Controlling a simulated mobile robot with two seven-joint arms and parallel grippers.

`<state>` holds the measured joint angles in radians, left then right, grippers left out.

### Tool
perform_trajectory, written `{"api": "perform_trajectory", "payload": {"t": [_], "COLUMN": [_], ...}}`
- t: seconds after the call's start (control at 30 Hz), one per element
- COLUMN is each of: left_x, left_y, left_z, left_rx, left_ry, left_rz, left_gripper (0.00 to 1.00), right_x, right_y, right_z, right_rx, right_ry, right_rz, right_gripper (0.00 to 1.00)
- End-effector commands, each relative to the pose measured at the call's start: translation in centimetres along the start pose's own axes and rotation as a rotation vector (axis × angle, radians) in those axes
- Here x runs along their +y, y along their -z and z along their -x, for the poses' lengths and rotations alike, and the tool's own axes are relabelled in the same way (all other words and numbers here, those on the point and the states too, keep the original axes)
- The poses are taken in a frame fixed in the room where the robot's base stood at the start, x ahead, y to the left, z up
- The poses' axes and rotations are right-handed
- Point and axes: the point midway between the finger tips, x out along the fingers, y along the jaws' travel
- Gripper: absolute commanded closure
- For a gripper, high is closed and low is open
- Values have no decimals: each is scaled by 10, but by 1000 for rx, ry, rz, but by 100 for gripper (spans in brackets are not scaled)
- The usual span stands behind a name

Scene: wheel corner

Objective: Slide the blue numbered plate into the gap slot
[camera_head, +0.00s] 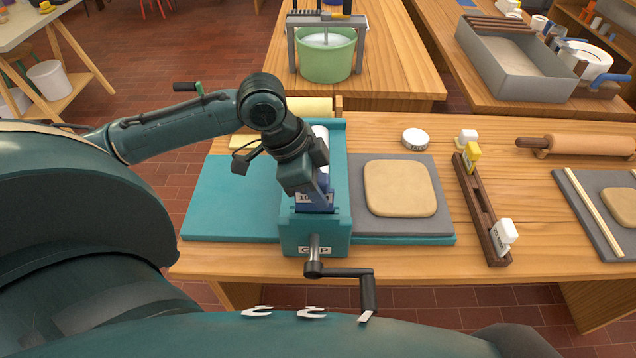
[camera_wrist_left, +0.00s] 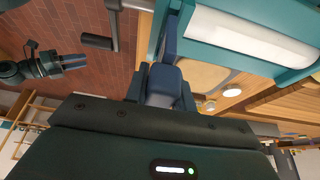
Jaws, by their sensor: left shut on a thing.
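The blue numbered plate (camera_head: 325,208) stands at the near end of the teal roller machine, just above and behind the block with the white GAP label (camera_head: 315,250). Part of its white number label shows, beginning with 10. My left gripper (camera_head: 308,192) is shut on the plate from above and hides much of it. In the left wrist view the left gripper (camera_wrist_left: 165,88) points at the machine's end, beside the white roller (camera_wrist_left: 250,38). How deep the plate sits in the slot is hidden. My right gripper (camera_wrist_left: 75,62) shows small in the left wrist view, away from the machine.
A black crank handle (camera_head: 340,272) sticks out at the machine's front. A grey board with a flat clay slab (camera_head: 400,188) lies to the right. Beyond it is a dark wooden rack (camera_head: 482,208) with a yellow and a white tagged piece. The teal board (camera_head: 230,200) at left is bare.

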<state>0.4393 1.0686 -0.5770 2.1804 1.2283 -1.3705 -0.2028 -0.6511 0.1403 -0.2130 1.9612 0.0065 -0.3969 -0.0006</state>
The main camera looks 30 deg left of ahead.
Motion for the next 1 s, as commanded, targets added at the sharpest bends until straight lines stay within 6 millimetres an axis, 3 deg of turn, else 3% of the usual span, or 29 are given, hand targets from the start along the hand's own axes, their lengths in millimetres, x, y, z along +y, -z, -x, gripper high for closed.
{"api": "perform_trajectory", "payload": {"t": [1.0], "left_x": [0], "left_y": [-10], "left_z": [-24], "left_rx": [0], "left_ry": [-1], "left_rz": [-1], "left_gripper": [100], "right_x": [1], "right_y": [-4], "right_z": [-3], "right_rx": [0], "right_ry": [-1], "right_rz": [0], "right_gripper": [64]}}
